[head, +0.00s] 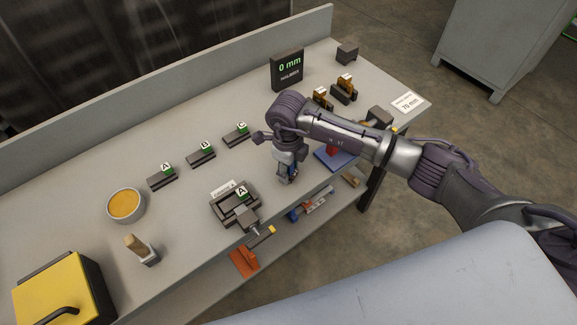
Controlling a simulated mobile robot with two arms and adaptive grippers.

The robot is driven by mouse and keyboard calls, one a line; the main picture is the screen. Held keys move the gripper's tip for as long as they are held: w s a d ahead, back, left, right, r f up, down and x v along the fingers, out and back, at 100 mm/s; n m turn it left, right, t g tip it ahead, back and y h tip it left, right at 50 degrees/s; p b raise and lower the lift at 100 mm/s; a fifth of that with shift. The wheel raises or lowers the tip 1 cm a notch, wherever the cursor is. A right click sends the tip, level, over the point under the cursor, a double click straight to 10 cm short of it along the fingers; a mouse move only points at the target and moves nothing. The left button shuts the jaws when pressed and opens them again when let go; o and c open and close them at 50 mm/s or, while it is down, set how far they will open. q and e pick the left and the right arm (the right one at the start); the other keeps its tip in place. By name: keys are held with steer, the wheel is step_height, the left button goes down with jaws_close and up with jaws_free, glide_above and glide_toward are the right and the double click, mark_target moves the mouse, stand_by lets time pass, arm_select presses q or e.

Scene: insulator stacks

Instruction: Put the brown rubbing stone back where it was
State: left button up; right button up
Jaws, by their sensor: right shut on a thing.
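My right gripper (287,178) points down low over the middle of the table, to the right of a dark fixture (222,208) with a block labelled A. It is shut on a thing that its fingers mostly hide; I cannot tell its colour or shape. No brown rubbing stone can be told for certain. A tan-brown piece (135,243) stands tilted in a pale holder at the front left. My left gripper is not in view.
Dark blocks labelled A (161,178), B (201,156) and C (236,136) stand in a row. A bowl (124,206) and yellow box (62,292) are at left. A 0 mm display (287,69) stands at the back. A blue pad (334,161) is beyond the gripper.

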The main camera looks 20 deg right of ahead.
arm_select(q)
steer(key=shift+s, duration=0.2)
arm_select(e)
steer(key=shift+f, duration=0.1)
steer(key=shift+f, duration=0.15)
steer(key=o, duration=1.2)
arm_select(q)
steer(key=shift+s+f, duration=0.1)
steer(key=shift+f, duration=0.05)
arm_select(e)
steer(key=shift+r, duration=0.3)
steer(key=shift+w+r, duration=0.1)
steer(key=shift+r, duration=0.3)
arm_select(q)
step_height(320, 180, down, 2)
steer(key=b, duration=0.2)
steer(key=shift+b, duration=0.3)
arm_select(e)
step_height(320, 180, up, 11)
steer(key=shift+a, duration=0.1)
